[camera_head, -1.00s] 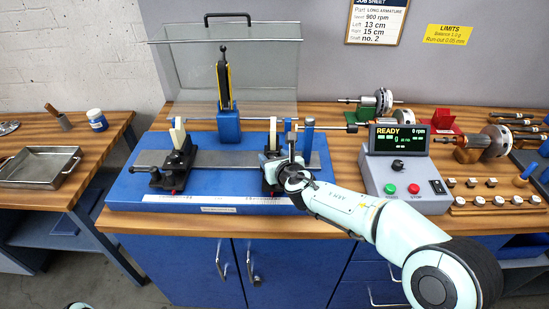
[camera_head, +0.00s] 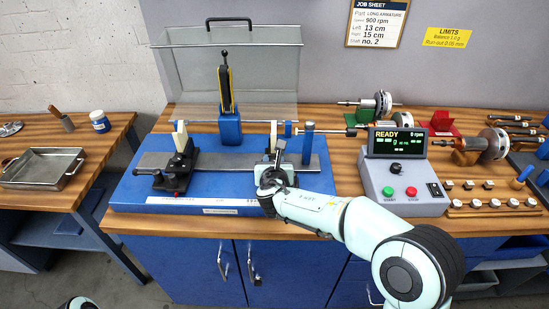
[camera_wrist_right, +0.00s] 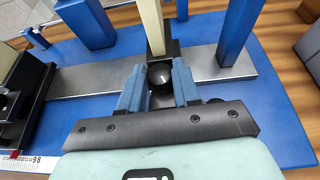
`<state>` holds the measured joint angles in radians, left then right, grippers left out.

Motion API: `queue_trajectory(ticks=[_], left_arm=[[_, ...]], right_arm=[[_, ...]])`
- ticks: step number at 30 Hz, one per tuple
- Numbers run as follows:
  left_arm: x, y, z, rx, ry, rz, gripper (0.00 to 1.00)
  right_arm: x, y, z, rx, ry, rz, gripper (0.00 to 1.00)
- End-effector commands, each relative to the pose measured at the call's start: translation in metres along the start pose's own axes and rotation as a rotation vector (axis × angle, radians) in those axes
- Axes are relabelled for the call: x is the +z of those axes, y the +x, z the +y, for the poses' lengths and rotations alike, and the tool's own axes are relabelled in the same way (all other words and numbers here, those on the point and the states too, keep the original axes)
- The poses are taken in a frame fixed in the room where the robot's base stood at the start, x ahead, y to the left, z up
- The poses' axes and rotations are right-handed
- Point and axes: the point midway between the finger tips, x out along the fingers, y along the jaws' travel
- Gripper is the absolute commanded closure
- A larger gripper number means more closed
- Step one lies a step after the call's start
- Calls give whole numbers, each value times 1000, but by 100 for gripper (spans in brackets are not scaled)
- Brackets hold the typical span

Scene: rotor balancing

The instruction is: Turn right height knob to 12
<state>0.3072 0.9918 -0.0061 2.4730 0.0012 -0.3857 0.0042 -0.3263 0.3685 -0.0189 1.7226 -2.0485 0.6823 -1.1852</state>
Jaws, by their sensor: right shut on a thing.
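My right gripper (camera_wrist_right: 159,88) is shut on a round black height knob (camera_wrist_right: 160,73) with a small white mark, seen in the right wrist view between the two blue-grey fingers. The knob sits in front of the right support's cream upright (camera_wrist_right: 151,25). In the head view my right gripper (camera_head: 273,170) covers the knob and most of the right support; only its cream upright (camera_head: 273,134) shows above. The number the knob is set to cannot be read. The left support (camera_head: 178,165) stands on the same rail. My left gripper is not in view.
The blue balancing base (camera_head: 130,190) carries a metal rail, a blue post (camera_head: 308,143) and a clear guard (camera_head: 270,70) behind. The control box (camera_head: 405,190) reads READY, 0 rpm. A job sheet (camera_head: 377,22) hangs on the wall. Rotors stand at right.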

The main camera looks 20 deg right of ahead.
Motion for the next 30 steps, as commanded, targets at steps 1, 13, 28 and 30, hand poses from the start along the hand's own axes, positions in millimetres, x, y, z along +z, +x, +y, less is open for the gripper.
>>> queue_trajectory(ticks=[1, 13, 28, 30], left_arm=[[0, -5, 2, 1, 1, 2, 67], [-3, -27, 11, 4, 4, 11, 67], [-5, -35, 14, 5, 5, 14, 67], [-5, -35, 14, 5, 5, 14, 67]], right_arm=[[1, -1, 3, -34, 12, 1, 99], [2, 0, 6, -277, 112, -1, 99], [1, 1, 6, -358, 148, -1, 99], [1, 1, 6, -358, 148, -1, 99]])
